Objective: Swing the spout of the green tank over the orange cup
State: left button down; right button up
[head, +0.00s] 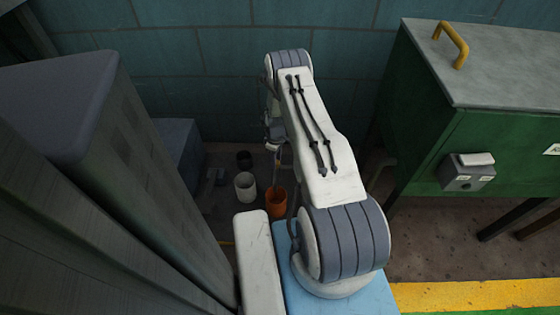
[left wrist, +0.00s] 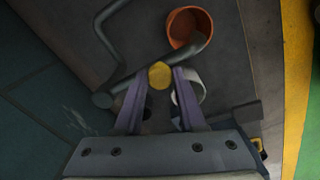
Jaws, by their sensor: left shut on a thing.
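The orange cup (head: 276,205) stands on the floor below my left arm. In the left wrist view, the orange cup (left wrist: 181,27) is at the top with its mouth facing me. A bent grey pipe (left wrist: 158,66), which looks like the spout, runs beside it and crosses its lower right rim; I cannot tell whether its end is over the mouth. My left gripper (left wrist: 158,78) is shut on a yellow round knob (left wrist: 160,76). In the head view, my left gripper (head: 276,148) is small and partly hidden by my arm. My right gripper is out of view.
A white cup (head: 245,187) and a dark cup (head: 244,160) stand left of the orange cup. A green cabinet (head: 480,140) with a yellow handle (head: 452,42) stands at the right. A teal wall (head: 200,75) closes the back. Grey bodies crowd the left.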

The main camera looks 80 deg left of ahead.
pick_arm(q)
jog(key=shift+c, duration=2.4)
grip_release()
notch_tip(320, 180, up, 10)
jog(key=p, duration=0.3)
jog(key=shift+r, duration=0.2)
jog(key=shift+s, duration=0.1)
